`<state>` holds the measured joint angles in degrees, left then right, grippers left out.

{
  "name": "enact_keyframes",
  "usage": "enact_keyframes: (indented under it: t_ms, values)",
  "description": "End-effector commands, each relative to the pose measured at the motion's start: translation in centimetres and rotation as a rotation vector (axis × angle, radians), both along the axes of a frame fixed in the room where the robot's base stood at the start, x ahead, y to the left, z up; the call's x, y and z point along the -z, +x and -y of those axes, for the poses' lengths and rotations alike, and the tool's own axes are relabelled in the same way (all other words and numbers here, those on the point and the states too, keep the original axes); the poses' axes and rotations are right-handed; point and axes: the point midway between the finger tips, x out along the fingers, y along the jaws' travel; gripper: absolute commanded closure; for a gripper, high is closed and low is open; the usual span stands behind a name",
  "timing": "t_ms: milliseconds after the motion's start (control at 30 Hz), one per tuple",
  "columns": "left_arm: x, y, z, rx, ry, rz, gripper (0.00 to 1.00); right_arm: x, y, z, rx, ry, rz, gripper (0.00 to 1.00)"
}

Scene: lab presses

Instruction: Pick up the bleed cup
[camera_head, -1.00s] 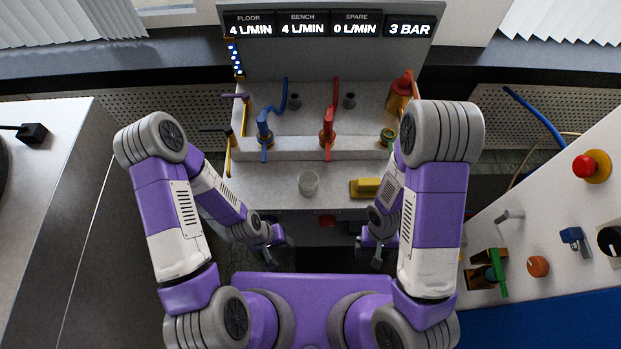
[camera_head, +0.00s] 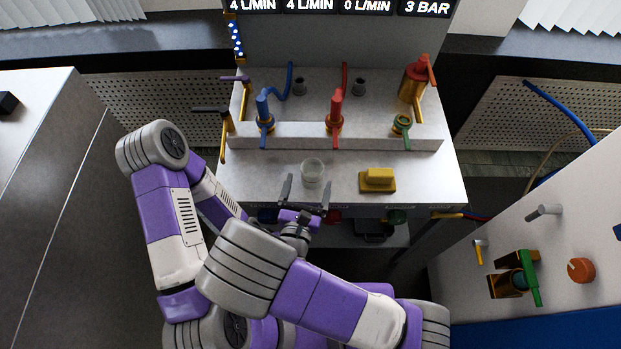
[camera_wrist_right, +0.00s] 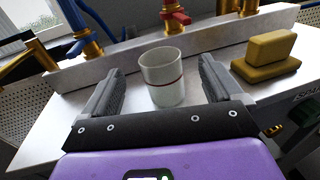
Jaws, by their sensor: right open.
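The bleed cup (camera_head: 312,172) is a small translucent cup standing upright near the front edge of the grey bench. My right gripper (camera_head: 306,190) is open just in front of it, with one finger on either side of the line to the cup. In the right wrist view the cup (camera_wrist_right: 162,76) has a thin red line around it and shows between and beyond the two open fingers (camera_wrist_right: 163,90). I see no contact between fingers and cup. My left gripper is hidden behind my right arm in the head view.
A yellow block (camera_head: 377,180) sits on the bench right of the cup. A side panel (camera_head: 560,255) with knobs is at the right.

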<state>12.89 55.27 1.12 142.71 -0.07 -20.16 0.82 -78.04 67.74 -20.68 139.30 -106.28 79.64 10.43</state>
Motion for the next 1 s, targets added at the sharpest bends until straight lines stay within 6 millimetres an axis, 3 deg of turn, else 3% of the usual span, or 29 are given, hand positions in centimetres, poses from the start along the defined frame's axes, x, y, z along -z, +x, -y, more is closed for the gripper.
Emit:
enact_keyframes:
  t_ms: [167,700,1000]
  values:
    - [0.0,0.0,0.0,0.000,0.000,0.001,0.57,1.8,0.6,0.6,0.010,-0.017,-0.030,0.07]
    - [0.9,0.0,0.0,0.000,0.000,0.000,0.57,2.1,7.3,1.9,0.014,-0.014,-0.031,0.07]
    - [0.9,0.0,0.0,0.000,0.000,0.000,0.57,2.0,7.8,2.0,0.013,-0.015,-0.032,0.07]
